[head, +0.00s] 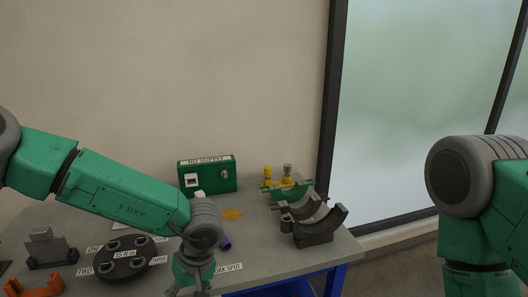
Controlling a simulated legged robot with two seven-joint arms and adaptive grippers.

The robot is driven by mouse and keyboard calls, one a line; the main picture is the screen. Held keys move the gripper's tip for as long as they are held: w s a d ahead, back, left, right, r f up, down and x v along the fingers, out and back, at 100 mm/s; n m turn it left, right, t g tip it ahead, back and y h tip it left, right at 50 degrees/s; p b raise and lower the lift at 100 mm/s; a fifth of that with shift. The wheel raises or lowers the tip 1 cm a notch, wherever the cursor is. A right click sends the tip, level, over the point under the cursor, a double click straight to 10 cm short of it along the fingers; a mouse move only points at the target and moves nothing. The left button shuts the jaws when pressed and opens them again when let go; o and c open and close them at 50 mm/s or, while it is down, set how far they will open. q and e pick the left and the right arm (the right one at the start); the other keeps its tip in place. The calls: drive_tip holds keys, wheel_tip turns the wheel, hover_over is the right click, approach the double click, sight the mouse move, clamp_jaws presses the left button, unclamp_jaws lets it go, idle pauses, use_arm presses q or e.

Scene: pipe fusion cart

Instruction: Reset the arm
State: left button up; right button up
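My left arm (130,190), green with grey joints, reaches in from the left over the table. Its wrist bends down, and the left gripper (188,290) is at the bottom edge of the head view, above the table's front part. Its fingertips are cut off or too small to read, so I cannot tell whether it is open or shut. My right arm (475,205) hangs at the right edge, clear of the table. Its gripper is out of view.
The grey table (270,250) bears a round black holder (125,262), a green "NO SUPPLY" box (207,175), dark curved clamps (318,228), a purple piece (225,243) beside my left wrist, an orange part (35,286) and a dark block (48,246). A wall and window stand behind.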

use_arm(q)
drive_tip(key=s+a+f+m+t+b, duration=0.25)
drive_tip(key=s+f, duration=0.25)
drive_tip(key=f, duration=0.4)
drive_tip(key=s+a+f+m+t+b, duration=0.2)
drive_tip(key=s+a+f+b, duration=0.2)
drive_tip(key=f, duration=0.6)
drive_tip(key=s+a+f+m+g+h+b, duration=0.1)
drive_tip(key=s+a+f+g, duration=0.1)
drive_tip(key=s, duration=0.7)
drive_tip(key=s+a+f+m+g+h+b, duration=0.1)
drive_tip(key=s+a+f+m+h+b, duration=0.1)
drive_tip(key=s, duration=0.7)
drive_tip(key=shift+s+a+f+g, duration=0.15)
drive_tip(key=shift+a+f+g, duration=0.2)
drive_tip(key=shift+a, duration=0.25)
